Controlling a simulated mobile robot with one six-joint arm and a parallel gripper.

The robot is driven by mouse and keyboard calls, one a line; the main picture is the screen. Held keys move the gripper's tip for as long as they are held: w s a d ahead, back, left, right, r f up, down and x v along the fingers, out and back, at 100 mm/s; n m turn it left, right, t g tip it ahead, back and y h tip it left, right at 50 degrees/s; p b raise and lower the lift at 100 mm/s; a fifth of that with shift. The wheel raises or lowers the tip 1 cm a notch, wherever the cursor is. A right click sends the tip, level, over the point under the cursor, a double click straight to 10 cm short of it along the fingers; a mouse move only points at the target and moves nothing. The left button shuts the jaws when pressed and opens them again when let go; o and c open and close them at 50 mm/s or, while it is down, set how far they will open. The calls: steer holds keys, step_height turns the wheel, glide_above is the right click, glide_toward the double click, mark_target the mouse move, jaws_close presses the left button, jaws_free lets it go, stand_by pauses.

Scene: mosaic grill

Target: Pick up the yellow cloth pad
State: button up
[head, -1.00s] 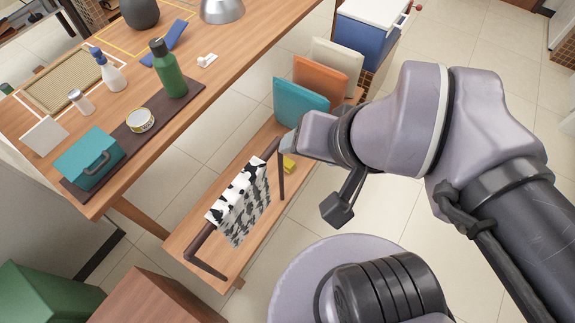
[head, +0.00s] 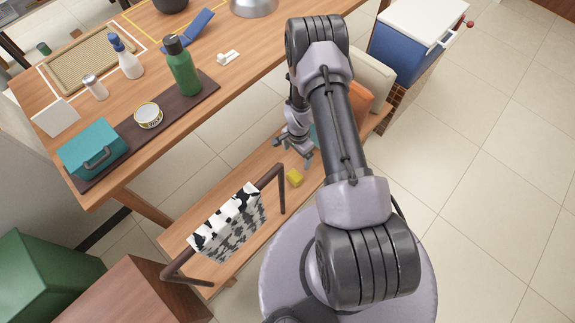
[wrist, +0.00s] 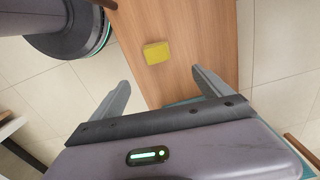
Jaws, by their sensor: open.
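The yellow cloth pad (head: 295,177) is a small yellow block lying on the low wooden shelf, to the right of the dark towel rail. It also shows in the wrist view (wrist: 156,53), above and between my two fingers, on bare wood. My gripper (head: 296,158) is open and empty. In the head view its fingers point down just above and behind the pad. In the wrist view my gripper (wrist: 162,84) has its fingers wide apart, and the pad is beyond the fingertips, not between them.
A dark rail (head: 278,180) with a black-and-white cloth (head: 228,222) stands on the shelf left of the pad. Orange (head: 360,103) and cream (head: 374,78) upright panels stand behind my arm. The worktop (head: 262,62) overhangs at upper left, with a green bottle (head: 183,70).

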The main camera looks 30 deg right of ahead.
steer(key=b, duration=0.4)
glide_above(296, 175)
step_height(296, 175, down, 11)
steer(key=shift+w+f, duration=0.1)
steer(key=shift+w, duration=0.05)
step_height(296, 175, down, 6)
steer(key=b, duration=0.3)
steer(key=shift+r, duration=0.4)
steer(key=shift+c, duration=0.2)
steer(key=c, duration=1.4)
